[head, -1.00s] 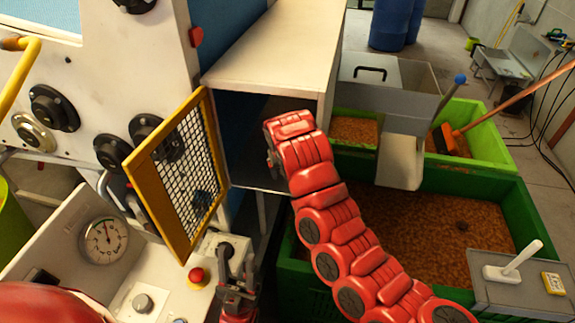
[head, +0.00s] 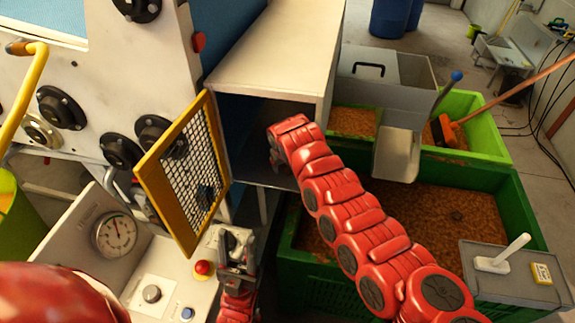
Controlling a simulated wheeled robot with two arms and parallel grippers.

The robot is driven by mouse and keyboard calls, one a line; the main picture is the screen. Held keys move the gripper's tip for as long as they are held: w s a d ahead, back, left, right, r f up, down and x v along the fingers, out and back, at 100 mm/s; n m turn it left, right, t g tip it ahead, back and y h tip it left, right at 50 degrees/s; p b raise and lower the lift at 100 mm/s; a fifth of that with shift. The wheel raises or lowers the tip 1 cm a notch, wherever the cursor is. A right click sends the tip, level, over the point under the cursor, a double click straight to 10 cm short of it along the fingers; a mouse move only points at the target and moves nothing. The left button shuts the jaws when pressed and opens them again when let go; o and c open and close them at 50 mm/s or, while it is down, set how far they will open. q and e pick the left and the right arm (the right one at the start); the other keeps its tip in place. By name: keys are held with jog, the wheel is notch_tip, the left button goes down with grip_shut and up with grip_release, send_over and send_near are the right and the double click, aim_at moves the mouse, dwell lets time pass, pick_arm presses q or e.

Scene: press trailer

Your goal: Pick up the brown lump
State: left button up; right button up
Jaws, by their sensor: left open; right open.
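No clear brown lump shows. A small dark spot (head: 457,215) lies on the brown granules in the large dark green bin, too small to identify. My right arm reaches from the lower right to the shadowed opening (head: 262,112) under the white hood. My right gripper (head: 273,158) is at that opening, mostly hidden behind its own wrist; it is open, and whatever lies before it is hidden. My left gripper (head: 236,248) is open and empty, pointing up just right of the red button, below the yellow mesh guard.
The yellow-framed mesh guard (head: 184,172) stands swung out left of the opening. A control panel with a gauge (head: 116,234) and red button (head: 203,268) is at lower left. The dark green bin (head: 530,212) and a grey box with a white lever (head: 503,254) are at right.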

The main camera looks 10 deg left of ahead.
jog(key=c, duration=1.1)
